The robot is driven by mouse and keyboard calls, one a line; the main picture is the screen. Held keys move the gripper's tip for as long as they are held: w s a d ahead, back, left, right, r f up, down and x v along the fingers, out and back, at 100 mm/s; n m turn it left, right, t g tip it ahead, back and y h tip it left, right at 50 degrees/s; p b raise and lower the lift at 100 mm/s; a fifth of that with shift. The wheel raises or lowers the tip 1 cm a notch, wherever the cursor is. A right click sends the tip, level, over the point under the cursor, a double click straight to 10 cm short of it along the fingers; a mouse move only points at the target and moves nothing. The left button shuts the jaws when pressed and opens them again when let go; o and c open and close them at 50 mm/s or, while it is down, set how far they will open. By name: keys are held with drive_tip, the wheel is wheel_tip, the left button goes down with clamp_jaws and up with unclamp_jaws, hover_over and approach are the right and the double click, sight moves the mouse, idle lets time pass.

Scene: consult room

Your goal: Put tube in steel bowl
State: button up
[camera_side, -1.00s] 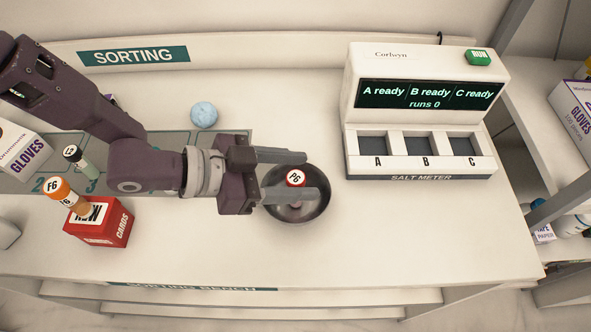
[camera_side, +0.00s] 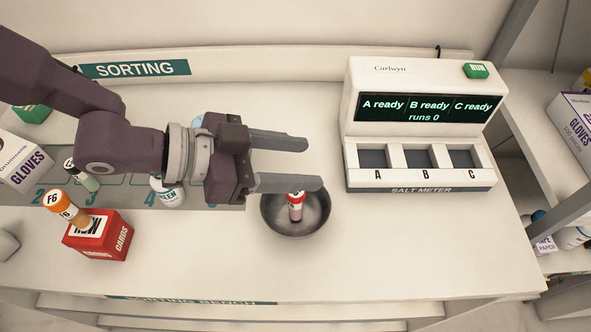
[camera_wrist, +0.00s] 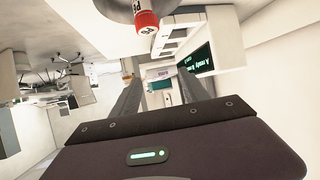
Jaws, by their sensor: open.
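A tube with a red cap (camera_side: 296,205) stands roughly upright inside the steel bowl (camera_side: 318,224) at the middle of the bench; its cap also shows in the wrist view (camera_wrist: 147,21). The steel bowl shows partly at the top of the wrist view (camera_wrist: 112,8). My gripper (camera_side: 312,164) is open and empty, its two fingers pointing right. The near finger overlaps the bowl's far rim and the top of the tube in the side view. The fingers look apart from the tube and above it.
The salt meter (camera_side: 420,178) stands right of the bowl. A red card box (camera_side: 98,240), an orange-capped tube marked F6 (camera_side: 66,207), another tube (camera_side: 82,176), a white bottle (camera_side: 168,192) and a glove box (camera_side: 22,160) are at left. The front bench between them is clear.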

idle(0.4)
drive_tip(key=w+a+r+n+t+y, duration=0.2)
drive_tip(key=w+a+r+y, duration=0.15)
drive_tip(key=a, duration=0.45)
drive_tip(key=w+a+r+n+t+y, duration=0.25)
drive_tip(key=a+r, duration=0.25)
drive_tip(key=a, duration=0.3)
drive_tip(key=s+a+r+n+y, duration=0.2)
drive_tip(key=a, duration=0.5)
drive_tip(key=s+a+r+n+y, duration=0.1)
drive_tip(key=a+r+n+y, duration=0.15)
drive_tip(key=a, duration=0.55)
drive_tip(key=s+a+n+g+y, duration=0.1)
drive_tip(key=s+a+n, duration=0.2)
drive_tip(key=s, duration=0.7)
drive_tip(key=s+a+n+g+y, duration=0.1)
drive_tip(key=s+a+n, duration=0.2)
drive_tip(key=s+a, duration=0.4)
drive_tip(key=s, duration=0.3)
drive_tip(key=shift+s+a+f, duration=0.15)
drive_tip(key=shift+s+f, duration=0.1)
drive_tip(key=shift+f, duration=0.1)
